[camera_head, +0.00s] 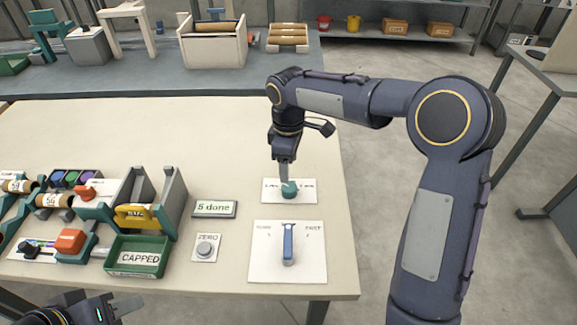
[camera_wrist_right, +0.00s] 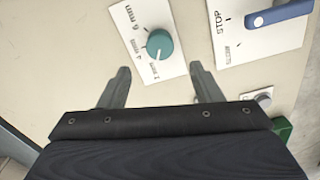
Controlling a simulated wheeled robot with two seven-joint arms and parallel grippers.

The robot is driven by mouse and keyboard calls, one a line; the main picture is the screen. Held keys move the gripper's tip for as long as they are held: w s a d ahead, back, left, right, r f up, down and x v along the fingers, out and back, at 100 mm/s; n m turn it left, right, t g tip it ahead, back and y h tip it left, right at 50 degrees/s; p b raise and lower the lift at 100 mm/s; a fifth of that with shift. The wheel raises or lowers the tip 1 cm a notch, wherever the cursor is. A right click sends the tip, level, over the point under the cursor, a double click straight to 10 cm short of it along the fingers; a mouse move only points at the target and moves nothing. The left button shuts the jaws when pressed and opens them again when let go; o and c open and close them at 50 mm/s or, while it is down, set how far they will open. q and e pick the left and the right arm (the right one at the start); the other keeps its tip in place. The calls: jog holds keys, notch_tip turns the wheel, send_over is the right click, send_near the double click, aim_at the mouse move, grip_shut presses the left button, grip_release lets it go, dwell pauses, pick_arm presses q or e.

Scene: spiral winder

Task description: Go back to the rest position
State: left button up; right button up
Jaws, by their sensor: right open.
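My right gripper (camera_head: 284,178) points down over the table, just above or beside a teal knob (camera_head: 290,189) on a white labelled card. In the right wrist view, my right gripper (camera_wrist_right: 158,85) has its two fingers spread wide with nothing between them, and the teal knob (camera_wrist_right: 159,43) lies beyond the fingertips. My left gripper (camera_head: 120,308) shows only partly at the bottom left edge of the head view, near the table's front; its jaws are too cut off to read.
A blue lever (camera_head: 288,245) on a card, a ZERO button (camera_head: 205,249), a "5 done" sign (camera_head: 214,208) and a green CAPPED tray (camera_head: 157,271) lie nearby. A winder (camera_head: 140,215) with spools fills the table's left. The table's back middle is clear.

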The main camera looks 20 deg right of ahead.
dwell(0.3)
jog(key=shift+s+d+r, duration=0.2)
jog(key=shift+r, duration=0.05)
jog(key=s+d+r+m+t+y, duration=0.1)
jog(key=s+d+r+m, duration=0.3)
jog(key=s, duration=0.3)
jog(key=s+m+t+y, duration=0.1)
jog(key=s+m, duration=0.4)
jog(key=s, duration=0.5)
jog(key=s+d+m+t+y, duration=0.1)
jog(key=s+m+t, duration=0.2)
jog(key=s, duration=0.7)
jog(key=shift+s+d+m+t+y+p, duration=0.3)
jog(key=shift+s+m+y+p, duration=0.1)
jog(key=shift+m, duration=0.5)
